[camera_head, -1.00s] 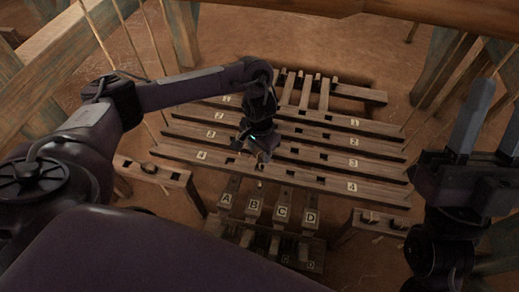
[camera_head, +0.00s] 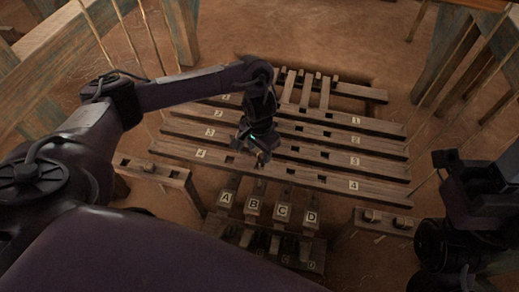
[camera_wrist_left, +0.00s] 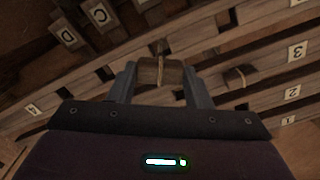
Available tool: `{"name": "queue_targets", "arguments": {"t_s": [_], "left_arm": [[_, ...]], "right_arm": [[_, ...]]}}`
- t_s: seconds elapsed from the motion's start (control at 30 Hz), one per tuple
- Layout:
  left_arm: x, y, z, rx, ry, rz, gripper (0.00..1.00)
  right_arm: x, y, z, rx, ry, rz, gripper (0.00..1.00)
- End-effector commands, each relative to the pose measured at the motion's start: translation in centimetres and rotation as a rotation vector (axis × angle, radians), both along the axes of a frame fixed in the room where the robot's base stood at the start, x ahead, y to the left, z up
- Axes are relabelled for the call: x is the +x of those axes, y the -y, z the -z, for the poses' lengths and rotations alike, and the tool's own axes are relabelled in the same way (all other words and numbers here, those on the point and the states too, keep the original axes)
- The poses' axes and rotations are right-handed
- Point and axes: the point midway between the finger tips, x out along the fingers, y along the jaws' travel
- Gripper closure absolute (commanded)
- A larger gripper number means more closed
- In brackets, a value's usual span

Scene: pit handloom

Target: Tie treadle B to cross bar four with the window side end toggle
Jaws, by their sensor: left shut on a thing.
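My left gripper (camera_head: 262,158) is over cross bar four (camera_head: 320,180), near the bar's middle. In the left wrist view its fingers (camera_wrist_left: 160,82) are shut on a short brown wooden toggle (camera_wrist_left: 160,71), with a thin piece standing up across its middle. Treadle B (camera_head: 253,206) lies below and in front of the bar, between treadles A and C. I cannot tell whether the toggle touches the bar. Part of my right gripper (camera_head: 485,190) is at the right edge; its fingertips are not clear.
Cross bars with square holes lie behind bar four, such as bar three (camera_head: 335,158). A small brown rounded piece (camera_wrist_left: 235,77) sits at one bar. Low wooden stands are at the left (camera_head: 155,172) and right (camera_head: 385,220), the right one with toggles. Open earth floor lies around.

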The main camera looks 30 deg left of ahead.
Motion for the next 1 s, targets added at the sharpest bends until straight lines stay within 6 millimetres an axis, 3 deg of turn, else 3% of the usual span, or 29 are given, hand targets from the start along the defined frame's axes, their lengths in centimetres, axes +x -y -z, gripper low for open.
{"name": "queue_targets", "arguments": {"t_s": [0.6, 1.0], "left_arm": [[0.0, 0.0, 4.0, 0.000, 0.000, 0.000, 0.77], [0.0, 0.0, 4.7, 0.000, 0.000, -0.001, 0.77]], "right_arm": [[-0.2, 0.1, 0.5, 0.004, 0.026, 0.001, 0.59], [-0.2, 0.1, 0.5, 0.003, 0.028, 0.001, 0.59]]}}
